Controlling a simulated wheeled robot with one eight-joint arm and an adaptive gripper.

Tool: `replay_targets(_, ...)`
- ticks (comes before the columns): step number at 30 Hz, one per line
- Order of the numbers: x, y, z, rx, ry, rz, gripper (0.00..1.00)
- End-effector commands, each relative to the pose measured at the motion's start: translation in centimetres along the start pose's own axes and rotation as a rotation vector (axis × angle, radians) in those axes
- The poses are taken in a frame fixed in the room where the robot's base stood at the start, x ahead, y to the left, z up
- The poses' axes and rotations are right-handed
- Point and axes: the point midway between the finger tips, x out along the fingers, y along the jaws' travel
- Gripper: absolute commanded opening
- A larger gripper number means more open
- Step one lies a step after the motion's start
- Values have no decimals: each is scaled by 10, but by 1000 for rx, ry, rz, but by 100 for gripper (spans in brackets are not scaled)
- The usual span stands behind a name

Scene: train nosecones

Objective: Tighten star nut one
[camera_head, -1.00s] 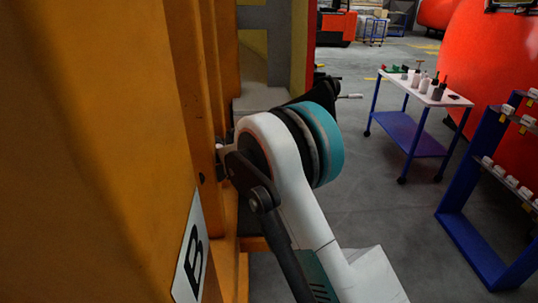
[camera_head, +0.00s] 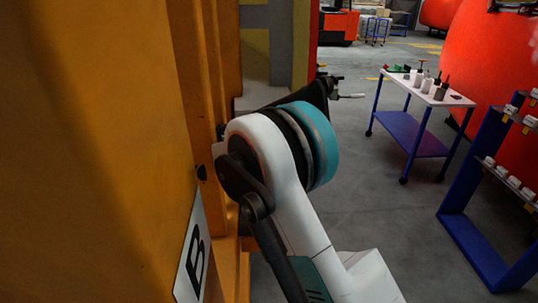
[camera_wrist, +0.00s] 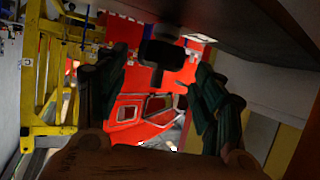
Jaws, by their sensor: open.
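My gripper (camera_wrist: 158,98) shows in the wrist view, with one dark finger at the left and one at the right. The fingers are wide apart and nothing is between their tips that I can see held. A dark knob (camera_wrist: 162,54) with a short stem shows beyond and above the gap, near the upper middle. It may be a star nut, but its shape is too dark to be sure and no number shows. In the head view my arm covers the work area, and I cannot make out a star nut there.
A large orange-yellow wall with a "B" plate (camera_head: 192,252) stands close at the left of my arm. A white-topped trolley (camera_head: 452,101) with bottles and a blue rack (camera_head: 465,190) stand at the right. Grey floor lies open between. A yellow frame (camera_wrist: 50,85) shows in the wrist view.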

Motion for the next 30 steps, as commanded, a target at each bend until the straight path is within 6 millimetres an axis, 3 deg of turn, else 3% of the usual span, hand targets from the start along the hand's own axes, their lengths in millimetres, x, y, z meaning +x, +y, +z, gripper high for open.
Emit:
replay_targets(6, -46, 0, 0, -1, -1, -2, 62)
replay_targets(13, -75, 0, 1, 0, -1, -1, 62)
replay_targets(25, -81, 0, 0, 1, -1, 0, 62)
replay_targets(30, -71, 5, -10, -16, -21, 7, 62)
